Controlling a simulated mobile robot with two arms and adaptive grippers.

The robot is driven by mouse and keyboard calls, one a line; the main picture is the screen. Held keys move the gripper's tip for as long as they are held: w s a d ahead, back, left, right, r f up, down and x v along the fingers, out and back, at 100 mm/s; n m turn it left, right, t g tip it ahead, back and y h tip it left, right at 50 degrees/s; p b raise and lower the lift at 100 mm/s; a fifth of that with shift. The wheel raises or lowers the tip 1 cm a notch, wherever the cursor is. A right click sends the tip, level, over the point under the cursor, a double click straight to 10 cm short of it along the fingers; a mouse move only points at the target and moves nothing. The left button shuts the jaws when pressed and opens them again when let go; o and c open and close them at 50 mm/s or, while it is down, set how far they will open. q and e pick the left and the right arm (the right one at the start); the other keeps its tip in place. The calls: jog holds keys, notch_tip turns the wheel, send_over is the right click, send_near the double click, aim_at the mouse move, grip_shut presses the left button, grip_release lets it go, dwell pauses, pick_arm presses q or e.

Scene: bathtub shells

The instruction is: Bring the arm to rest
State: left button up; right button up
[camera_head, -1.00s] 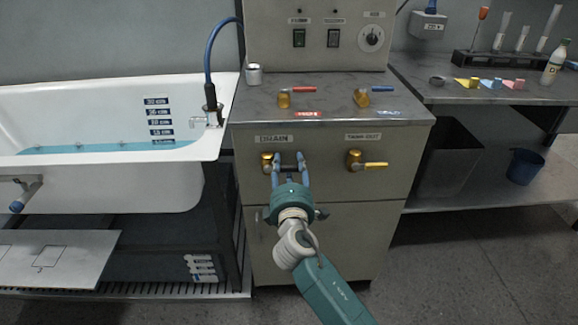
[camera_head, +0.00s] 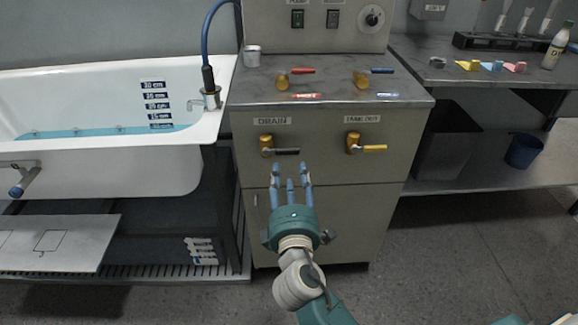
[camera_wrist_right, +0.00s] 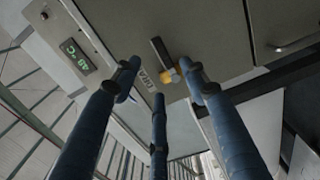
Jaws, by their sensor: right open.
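My right gripper (camera_head: 290,180) is open and empty in front of the grey cabinet, below the DRAIN valve and apart from it. Its blue fingers are spread and also show in the right wrist view (camera_wrist_right: 160,85). The DRAIN valve (camera_head: 266,146) has a brass body and a dark handle pointing right; it also shows in the right wrist view (camera_wrist_right: 169,76). The TANK OUT valve (camera_head: 354,144) has a yellow handle pointing right. My left gripper is not in view.
The bathtub (camera_head: 110,170) with blue water stands at the left. The cabinet top (camera_head: 330,95) holds red- and blue-handled valves and a metal cup (camera_head: 252,57). A side bench (camera_head: 450,95) with tubes and a bottle stands right, above a dark bin (camera_head: 447,145) and blue bucket (camera_head: 524,151).

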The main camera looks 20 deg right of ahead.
jog(key=shift+s, duration=0.3)
